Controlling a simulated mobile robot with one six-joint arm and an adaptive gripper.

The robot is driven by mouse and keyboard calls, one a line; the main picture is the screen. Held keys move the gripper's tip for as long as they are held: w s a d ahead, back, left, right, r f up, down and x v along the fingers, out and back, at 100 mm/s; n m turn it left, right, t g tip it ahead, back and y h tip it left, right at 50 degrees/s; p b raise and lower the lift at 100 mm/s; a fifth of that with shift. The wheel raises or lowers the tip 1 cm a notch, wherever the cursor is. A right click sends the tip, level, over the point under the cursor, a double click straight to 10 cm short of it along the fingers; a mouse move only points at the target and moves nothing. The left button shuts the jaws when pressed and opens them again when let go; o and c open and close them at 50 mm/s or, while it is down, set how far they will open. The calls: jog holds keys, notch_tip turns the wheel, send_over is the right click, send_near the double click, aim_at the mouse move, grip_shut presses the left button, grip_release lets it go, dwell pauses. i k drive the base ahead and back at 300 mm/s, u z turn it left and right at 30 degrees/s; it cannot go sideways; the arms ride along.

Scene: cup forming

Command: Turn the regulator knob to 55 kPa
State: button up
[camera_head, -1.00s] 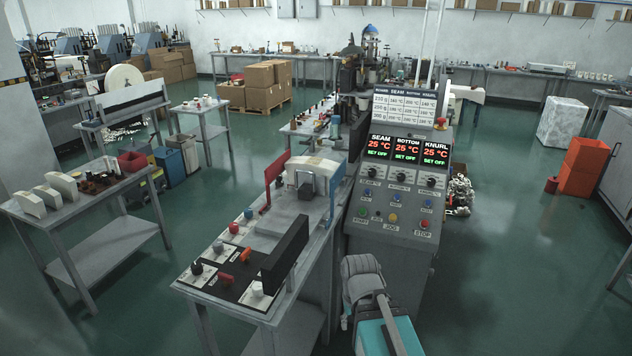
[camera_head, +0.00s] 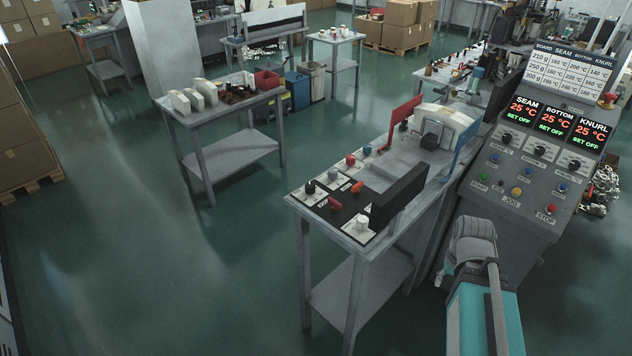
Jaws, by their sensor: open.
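A dark control panel (camera_head: 345,213) lies on the near end of the metal bench. It carries a black knob (camera_head: 310,187) at its left corner and a pale knob (camera_head: 361,223) at its near right corner. The labels and any pressure reading are too small to read, so I cannot tell which knob is the regulator. My grey and teal arm shows at the lower right, beside the bench and apart from the panel. My gripper is not in view.
A black upright plate (camera_head: 398,198) stands at the panel's right edge. The control console (camera_head: 520,180) with temperature displays stands right of the bench. A side table (camera_head: 235,105) stands at the left. The green floor (camera_head: 190,290) left of the bench is clear.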

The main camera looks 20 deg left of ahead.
aim_at(309, 187)
jog(key=z, duration=1)
jog(key=k, duration=0.35)
jog(key=u, duration=1.35)
